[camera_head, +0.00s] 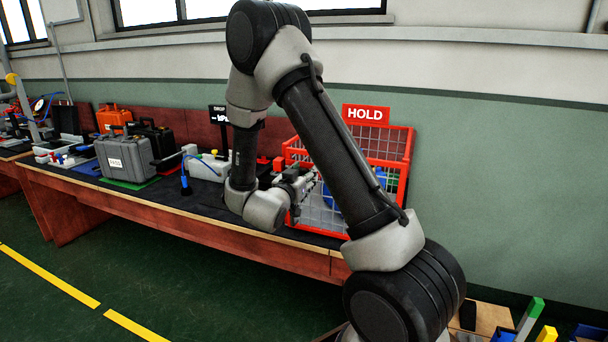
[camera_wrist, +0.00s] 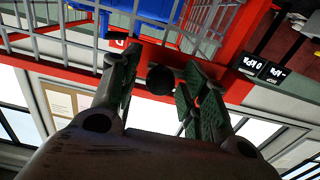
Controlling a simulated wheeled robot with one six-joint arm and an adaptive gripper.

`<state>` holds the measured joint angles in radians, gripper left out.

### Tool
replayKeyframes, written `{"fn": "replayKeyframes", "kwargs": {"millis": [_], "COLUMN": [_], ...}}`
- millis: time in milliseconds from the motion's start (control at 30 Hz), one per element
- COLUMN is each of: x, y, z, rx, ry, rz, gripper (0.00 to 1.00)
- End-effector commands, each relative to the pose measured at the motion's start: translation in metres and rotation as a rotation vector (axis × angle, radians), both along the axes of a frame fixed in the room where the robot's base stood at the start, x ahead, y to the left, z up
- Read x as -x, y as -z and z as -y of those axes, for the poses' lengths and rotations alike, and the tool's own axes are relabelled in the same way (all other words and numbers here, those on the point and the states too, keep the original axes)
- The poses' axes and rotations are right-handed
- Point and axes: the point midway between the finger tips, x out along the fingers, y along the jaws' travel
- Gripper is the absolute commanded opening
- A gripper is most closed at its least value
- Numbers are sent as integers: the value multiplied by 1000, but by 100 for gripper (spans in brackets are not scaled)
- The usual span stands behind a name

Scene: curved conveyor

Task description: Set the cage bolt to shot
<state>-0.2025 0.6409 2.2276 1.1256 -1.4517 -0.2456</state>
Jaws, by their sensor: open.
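The red-framed wire cage (camera_head: 408,150) stands on the bench under a red HOLD sign, partly hidden by my arm. My gripper (camera_head: 303,183) is at the cage's left front side. In the wrist view my gripper (camera_wrist: 163,68) is open, with green-padded fingers on both sides of a dark round knob (camera_wrist: 160,80). The knob looks like the bolt's handle and sits in front of the cage's red frame (camera_wrist: 228,80). I cannot tell whether the fingers touch it. The bolt's position is not clear.
Blue items (camera_wrist: 118,28) are inside the cage. A grey case (camera_head: 125,158), an orange case (camera_head: 113,117) and a blue-handled tool (camera_head: 185,182) are on the bench to the left.

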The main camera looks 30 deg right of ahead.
Motion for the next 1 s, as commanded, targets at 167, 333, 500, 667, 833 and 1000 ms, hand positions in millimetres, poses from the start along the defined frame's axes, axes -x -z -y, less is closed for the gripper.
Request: {"fn": "replayKeyframes", "kwargs": {"millis": [167, 333, 500, 667, 833, 1000], "x": [0, 0, 0, -6, -26, -31], "y": [0, 0, 0, 0, 1, 1], "z": [0, 0, 0, -4, -21, -25], "rx": [-1, -1, -1, 0, -1, -1], "ry": [0, 0, 0, -1, -2, -1], "rz": [-1, -1, -1, 0, 0, -2], "gripper": [45, 17, 0, 0, 0, 0]}}
